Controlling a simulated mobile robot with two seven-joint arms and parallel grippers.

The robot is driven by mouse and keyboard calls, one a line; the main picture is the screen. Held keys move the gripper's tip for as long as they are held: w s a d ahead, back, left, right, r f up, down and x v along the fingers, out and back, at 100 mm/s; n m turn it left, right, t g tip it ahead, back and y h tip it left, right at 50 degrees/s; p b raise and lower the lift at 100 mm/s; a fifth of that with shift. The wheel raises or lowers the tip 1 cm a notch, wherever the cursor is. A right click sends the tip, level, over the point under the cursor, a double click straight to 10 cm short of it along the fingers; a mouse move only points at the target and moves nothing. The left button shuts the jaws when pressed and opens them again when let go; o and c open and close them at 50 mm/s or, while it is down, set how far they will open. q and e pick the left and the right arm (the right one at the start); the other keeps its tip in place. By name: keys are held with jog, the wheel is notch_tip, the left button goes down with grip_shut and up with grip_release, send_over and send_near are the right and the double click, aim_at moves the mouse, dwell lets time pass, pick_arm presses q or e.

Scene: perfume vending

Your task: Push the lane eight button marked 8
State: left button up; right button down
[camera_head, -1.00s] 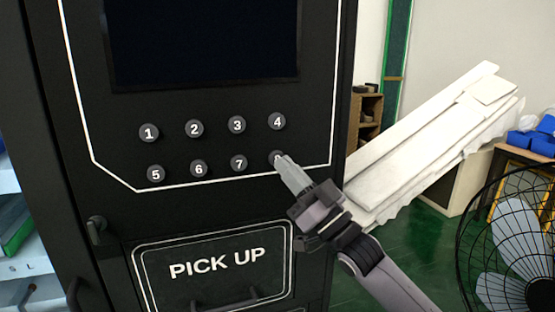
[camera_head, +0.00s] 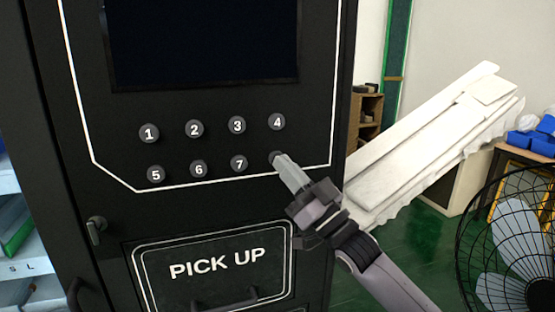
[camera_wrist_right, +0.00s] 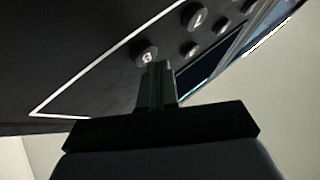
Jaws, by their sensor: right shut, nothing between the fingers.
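The lane eight button (camera_head: 276,157) is a dark round knob at the right end of the lower button row on the black vending machine. My right gripper (camera_head: 282,163) is shut and empty, with its fingertips at this button and covering most of its face. In the right wrist view the button marked 8 (camera_wrist_right: 145,54) shows just beyond the shut fingertips (camera_wrist_right: 157,66). I cannot tell whether the tips touch it or whether it is pressed in. My left gripper is not in view.
Button 7 (camera_head: 239,163) is just left of the fingertips and button 4 (camera_head: 277,122) is above them. The PICK UP hatch (camera_head: 216,263) lies below. A black fan (camera_head: 510,240) stands at the far right, and white boards (camera_head: 430,140) lean behind my right arm.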

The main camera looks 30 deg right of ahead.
jog(key=shift+w+d, duration=0.1)
jog(key=shift+w, duration=0.3)
dwell(0.7)
jog(key=shift+s, duration=0.1)
jog(key=shift+s+p, duration=0.3)
jog(key=shift+s, duration=0.4)
jog(key=shift+s+a, duration=0.15)
jog(key=shift+a, duration=0.05)
jog(key=s, duration=0.2)
jog(key=s+a+p, duration=0.1)
jog(key=s, duration=0.1)
jog(key=shift+s, duration=0.3)
dwell(0.6)
